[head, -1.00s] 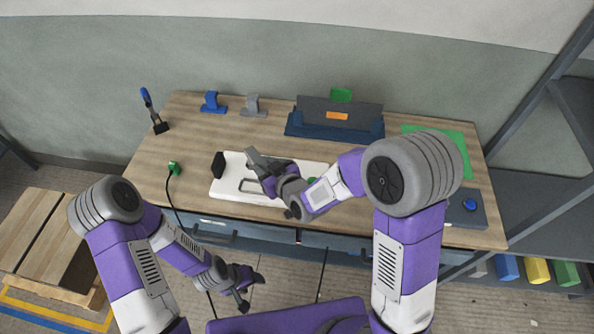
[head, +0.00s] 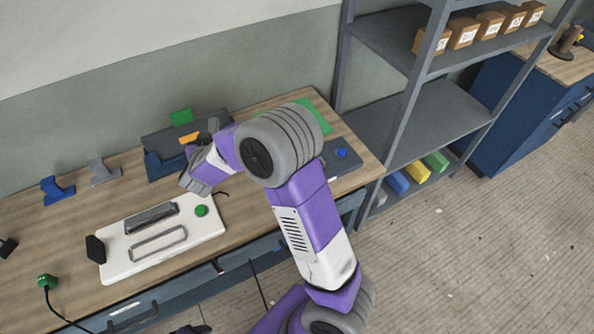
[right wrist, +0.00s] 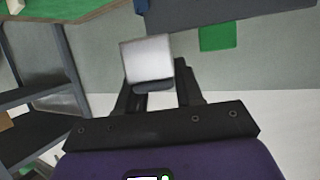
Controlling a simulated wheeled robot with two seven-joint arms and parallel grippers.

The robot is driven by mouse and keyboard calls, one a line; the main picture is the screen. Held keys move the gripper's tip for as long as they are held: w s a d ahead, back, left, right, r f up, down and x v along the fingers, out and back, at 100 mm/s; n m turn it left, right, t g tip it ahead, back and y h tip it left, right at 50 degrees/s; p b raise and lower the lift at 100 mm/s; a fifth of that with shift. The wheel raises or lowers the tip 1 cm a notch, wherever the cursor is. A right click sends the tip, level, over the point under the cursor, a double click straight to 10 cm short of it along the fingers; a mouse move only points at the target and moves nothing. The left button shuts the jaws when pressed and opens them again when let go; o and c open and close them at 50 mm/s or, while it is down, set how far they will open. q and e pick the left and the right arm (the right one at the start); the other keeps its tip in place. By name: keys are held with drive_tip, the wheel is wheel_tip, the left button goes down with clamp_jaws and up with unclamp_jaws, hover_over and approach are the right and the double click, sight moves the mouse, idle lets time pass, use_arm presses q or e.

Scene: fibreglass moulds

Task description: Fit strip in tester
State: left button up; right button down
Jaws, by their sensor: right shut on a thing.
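My wrist mostly hides the strip in the head view. The tester's dark panel shows at the top of the wrist view (right wrist: 230,6). The strip stands out against the wall there, and I cannot tell whether it touches the tester.
A blue stand (head: 57,190) and a grey stand (head: 103,172) stand left. A blue-button box (head: 342,160) and a shelf rack (head: 425,120) are right.

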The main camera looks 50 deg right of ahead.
drive_tip(key=s+d+f+m+g+h, duration=0.2)
drive_tip(key=s+d+m+g, duration=0.5)
drive_tip(key=s+d, duration=0.15)
drive_tip(key=s+d+f+m+g+h, duration=0.2)
drive_tip(key=s+d+m+g+h, duration=0.1)
drive_tip(key=s+d+m+g, duration=0.5)
drive_tip(key=shift+n, duration=0.5)
drive_tip(key=f, duration=0.2)
drive_tip(key=f+b, duration=0.1)
drive_tip(key=f, duration=0.3)
drive_tip(key=shift+w+d+b, duration=0.1)
drive_tip(key=shift+d+b, duration=0.2)
drive_tip(key=shift+d, duration=0.05)
drive_tip(key=shift+f+b, duration=0.3)
drive_tip(key=shift+f, duration=1.65)
drive_tip(key=shift+f, duration=0.15)
drive_tip(key=c, duration=0.7)
unclamp_jaws()
drive_tip(key=shift+c, duration=0.2)
